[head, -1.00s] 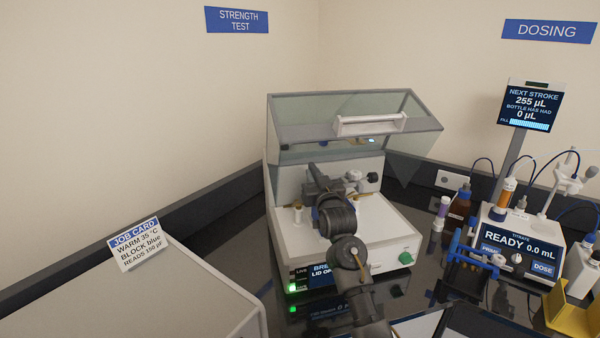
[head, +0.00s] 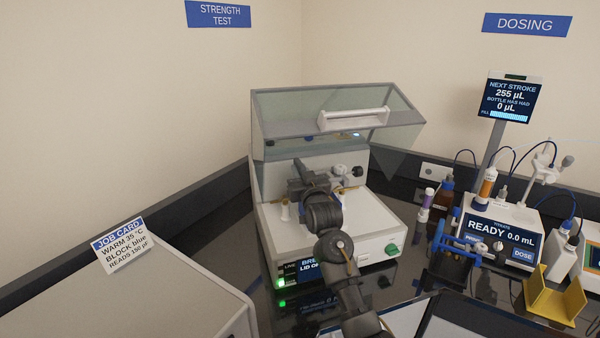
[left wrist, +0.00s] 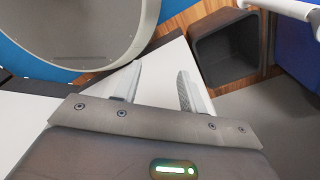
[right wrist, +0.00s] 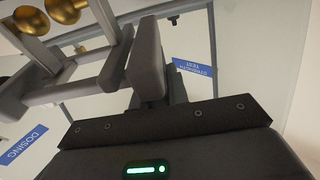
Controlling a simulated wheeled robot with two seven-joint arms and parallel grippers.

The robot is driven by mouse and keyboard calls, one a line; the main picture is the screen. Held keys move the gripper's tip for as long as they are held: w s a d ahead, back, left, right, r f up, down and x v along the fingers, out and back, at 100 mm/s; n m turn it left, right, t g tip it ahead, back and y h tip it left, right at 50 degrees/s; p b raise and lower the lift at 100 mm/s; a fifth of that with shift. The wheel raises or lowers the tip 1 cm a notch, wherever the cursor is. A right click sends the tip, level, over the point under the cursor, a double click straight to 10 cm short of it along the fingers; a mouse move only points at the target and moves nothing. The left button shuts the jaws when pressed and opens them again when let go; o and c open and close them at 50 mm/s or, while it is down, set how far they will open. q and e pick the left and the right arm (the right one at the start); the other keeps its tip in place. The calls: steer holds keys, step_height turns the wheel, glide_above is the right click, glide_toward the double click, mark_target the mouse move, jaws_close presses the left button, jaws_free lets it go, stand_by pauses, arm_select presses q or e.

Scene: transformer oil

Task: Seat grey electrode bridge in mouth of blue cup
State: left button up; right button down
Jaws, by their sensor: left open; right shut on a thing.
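My right gripper (head: 303,176) reaches over the open strength tester (head: 345,232) in the head view. In the right wrist view it (right wrist: 133,58) is shut on the grey electrode bridge (right wrist: 68,92), whose brass round-headed electrodes (right wrist: 66,10) show at the upper left. I cannot make out the blue cup in any view; the arm covers the middle of the tester. My left gripper (left wrist: 158,86) is open and empty in the left wrist view, away from the tester.
The tester's clear lid (head: 335,120) is raised above my right gripper. A blue rack (head: 455,250), a dosing unit (head: 497,235) and a yellow holder (head: 553,300) stand to the right. A dark bin (left wrist: 228,55) shows by the left gripper.

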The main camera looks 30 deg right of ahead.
steer(key=shift+r+p, duration=0.15)
steer(key=shift+p, duration=0.25)
stand_by(0.6)
steer(key=shift+f+b, duration=1.9)
steer(key=shift+f, duration=1.4)
steer(key=c, duration=1.3)
jaws_free()
steer(key=shift+s, duration=0.1)
steer(key=shift+b+v, duration=1.8)
steer(key=shift+v, duration=3.6)
